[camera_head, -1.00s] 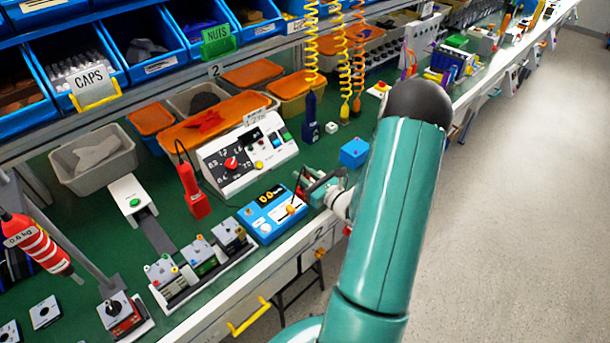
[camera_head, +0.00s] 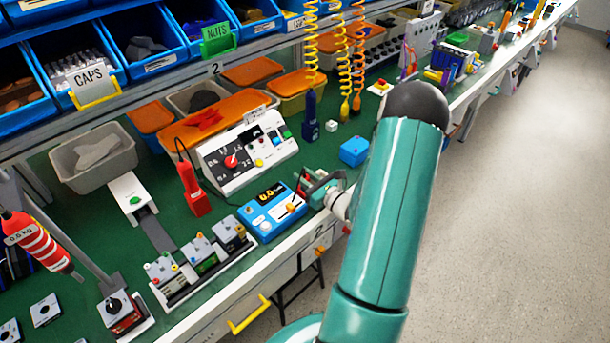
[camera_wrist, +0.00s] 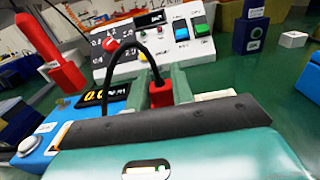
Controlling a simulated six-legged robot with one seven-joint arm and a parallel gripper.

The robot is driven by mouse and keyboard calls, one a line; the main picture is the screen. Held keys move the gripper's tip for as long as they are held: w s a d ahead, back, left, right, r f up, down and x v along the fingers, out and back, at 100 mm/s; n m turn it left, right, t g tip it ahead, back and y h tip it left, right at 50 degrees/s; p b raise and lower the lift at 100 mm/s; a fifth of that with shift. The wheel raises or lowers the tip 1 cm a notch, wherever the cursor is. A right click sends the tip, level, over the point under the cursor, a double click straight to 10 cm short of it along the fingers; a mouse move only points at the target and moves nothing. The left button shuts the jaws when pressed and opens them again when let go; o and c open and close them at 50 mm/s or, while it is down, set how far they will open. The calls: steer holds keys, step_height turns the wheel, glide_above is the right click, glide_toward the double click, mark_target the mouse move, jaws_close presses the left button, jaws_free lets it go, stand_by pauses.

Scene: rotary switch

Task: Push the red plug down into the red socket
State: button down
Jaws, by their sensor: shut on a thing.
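The red plug (camera_wrist: 160,94) is between the fingers of my gripper (camera_wrist: 161,88) in the wrist view, with a black cable looping up from its top and over to the left. My gripper is shut on it. In the head view, my gripper (camera_head: 318,189) is low, just right of the blue meter (camera_head: 272,213), and my own arm partly covers this area. The meter also shows at the left of the wrist view, with its lit display (camera_wrist: 103,95). I cannot make out the red socket; the area under the plug is hidden by my gripper.
A white control panel (camera_head: 232,178) with a red knob stands behind the meter. A red handheld tool (camera_head: 193,188) stands to its left. A blue block (camera_head: 354,152) lies behind my gripper. The bench's front edge is close by.

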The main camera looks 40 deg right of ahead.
steer(key=shift+f, duration=0.5)
steer(key=c, duration=1.1)
jaws_free()
steer(key=s, duration=1.3)
steer(key=shift+s+d, duration=0.15)
steer(key=shift+s, duration=0.25)
